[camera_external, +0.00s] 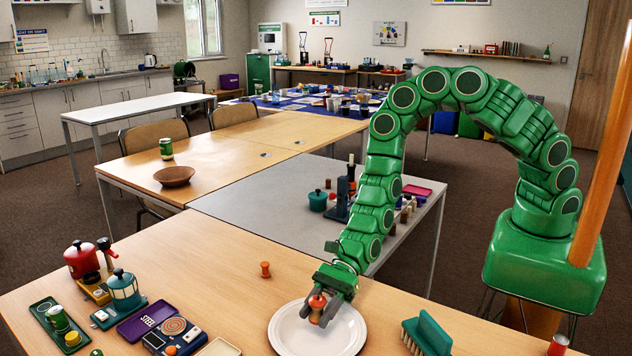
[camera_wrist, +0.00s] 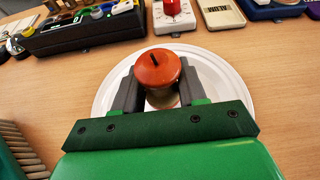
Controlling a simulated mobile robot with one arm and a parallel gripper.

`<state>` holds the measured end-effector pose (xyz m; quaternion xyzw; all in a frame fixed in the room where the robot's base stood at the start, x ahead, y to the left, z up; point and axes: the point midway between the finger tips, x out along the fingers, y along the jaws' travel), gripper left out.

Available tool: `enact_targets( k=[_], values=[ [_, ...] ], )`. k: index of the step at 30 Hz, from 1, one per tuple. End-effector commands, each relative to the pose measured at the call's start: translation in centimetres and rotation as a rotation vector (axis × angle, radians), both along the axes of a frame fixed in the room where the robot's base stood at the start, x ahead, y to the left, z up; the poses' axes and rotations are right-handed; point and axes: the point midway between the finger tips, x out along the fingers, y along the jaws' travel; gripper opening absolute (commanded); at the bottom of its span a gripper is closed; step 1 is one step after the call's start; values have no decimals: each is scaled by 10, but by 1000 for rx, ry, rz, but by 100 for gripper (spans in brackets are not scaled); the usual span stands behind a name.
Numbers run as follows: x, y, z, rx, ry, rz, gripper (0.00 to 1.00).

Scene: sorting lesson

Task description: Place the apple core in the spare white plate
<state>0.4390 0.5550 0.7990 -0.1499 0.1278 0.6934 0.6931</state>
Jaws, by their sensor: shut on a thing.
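The apple core (camera_external: 317,308) has a red-orange top and sits between the fingers of my gripper (camera_external: 325,312). In the wrist view the apple core (camera_wrist: 158,70) shows its round orange top with a short dark stem, and grey fingers of my gripper (camera_wrist: 157,88) press it from both sides. The white plate (camera_external: 290,337) lies on the near wooden table, and my gripper is over it. The plate's rim (camera_wrist: 222,75) also shows behind the fingers in the wrist view. Whether the core's underside touches the plate is hidden.
A second orange spool-shaped thing (camera_external: 265,269) stands on the table behind the plate. A green brush (camera_external: 428,335) lies right of the plate. Several pots, trays and a purple-blue device (camera_external: 172,337) crowd the left. Table between the spool and the left items is clear.

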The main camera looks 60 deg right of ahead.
Motion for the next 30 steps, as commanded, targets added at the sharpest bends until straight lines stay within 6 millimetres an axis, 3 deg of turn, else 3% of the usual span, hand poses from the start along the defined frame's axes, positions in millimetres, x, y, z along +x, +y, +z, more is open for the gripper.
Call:
enact_targets(
  k=[13,25,26,30],
  values=[
    [1,0,-33,1,-1,-1,12],
    [1,0,-36,1,-1,-2,12],
    [1,0,-36,2,-1,-2,46],
    [1,0,-36,2,-1,-2,67]
  ],
)
